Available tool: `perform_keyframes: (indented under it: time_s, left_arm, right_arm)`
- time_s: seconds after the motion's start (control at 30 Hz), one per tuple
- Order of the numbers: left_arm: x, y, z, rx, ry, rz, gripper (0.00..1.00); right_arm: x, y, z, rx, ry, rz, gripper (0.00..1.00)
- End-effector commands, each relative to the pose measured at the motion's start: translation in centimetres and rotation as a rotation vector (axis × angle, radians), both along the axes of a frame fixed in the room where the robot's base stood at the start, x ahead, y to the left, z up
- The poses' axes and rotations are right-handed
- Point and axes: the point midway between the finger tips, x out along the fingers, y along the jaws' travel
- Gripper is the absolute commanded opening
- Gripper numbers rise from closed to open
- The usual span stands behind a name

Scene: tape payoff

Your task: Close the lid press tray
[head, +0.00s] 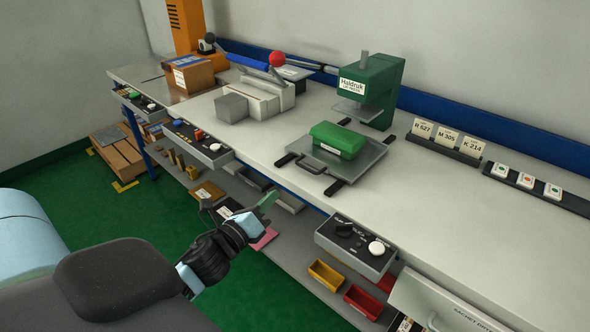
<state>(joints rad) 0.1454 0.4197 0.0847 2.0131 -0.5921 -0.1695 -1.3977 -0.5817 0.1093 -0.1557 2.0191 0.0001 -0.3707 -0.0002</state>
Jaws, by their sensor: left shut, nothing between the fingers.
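The lid press (378,88) is a green machine with a white label, standing at the back of the bench. Its tray (368,157) is a grey metal plate on dark rails, out in front of the press towards the bench's front edge. A green lidded box (338,139) sits on the tray. The tray's dark handle (313,164) faces the front edge. My left gripper (268,201) is shut and empty, in front of the bench, to the left of and lower in the picture than the handle, apart from it. My right gripper is not in view.
A grey block (231,107) and a red-knobbed device (277,59) stand left of the tray. Label cards (447,140) stand at the right.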

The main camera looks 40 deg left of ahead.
Motion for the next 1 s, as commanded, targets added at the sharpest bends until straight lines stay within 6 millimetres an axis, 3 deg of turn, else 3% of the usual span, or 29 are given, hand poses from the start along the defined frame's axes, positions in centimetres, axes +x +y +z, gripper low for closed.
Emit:
perform_keyframes:
  time_s: [0.03, 0.1, 0.3, 0.5, 0.8, 1.0]
  left_arm:
    - [0.3, 0.5, 1.2, -0.080, 0.024, -0.020, 0.00]
    - [0.5, 1.0, 1.7, -0.207, 0.074, -0.038, 0.00]
    - [0.4, 2.3, 2.5, -0.543, 0.257, -0.048, 0.00]
    - [-0.2, 3.0, 2.5, -0.754, 0.404, -0.010, 0.00]
    - [-0.5, 3.2, 2.0, -0.822, 0.454, 0.011, 0.00]
    - [0.3, 3.2, 1.7, -0.821, 0.451, 0.011, 0.00]
  right_arm:
    - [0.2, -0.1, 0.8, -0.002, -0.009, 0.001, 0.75]
    - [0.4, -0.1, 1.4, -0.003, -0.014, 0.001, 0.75]
    - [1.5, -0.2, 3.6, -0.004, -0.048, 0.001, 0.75]
    - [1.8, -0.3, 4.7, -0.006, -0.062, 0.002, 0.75]
    - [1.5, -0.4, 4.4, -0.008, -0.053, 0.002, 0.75]
    - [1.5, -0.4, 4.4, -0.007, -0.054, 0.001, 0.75]
